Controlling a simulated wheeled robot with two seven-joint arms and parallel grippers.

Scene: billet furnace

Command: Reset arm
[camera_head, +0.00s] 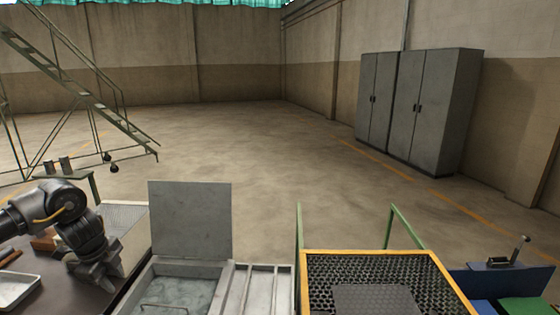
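My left arm comes in from the left, and its dark gripper (110,284) points down over the dark worktable (62,296). It is just left of a grey metal unit (213,268) with an upright lid (190,220). I cannot tell whether the fingers are apart, and I see nothing clearly held in them. My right gripper is not in view.
A white tray (16,290) lies at the lower left. A yellow-framed mesh platform (318,263) with green rails stands at front right, beside a blue box (490,283). Grey cabinets (432,110) and green metal stairs (75,80) stand further back. The middle floor is clear.

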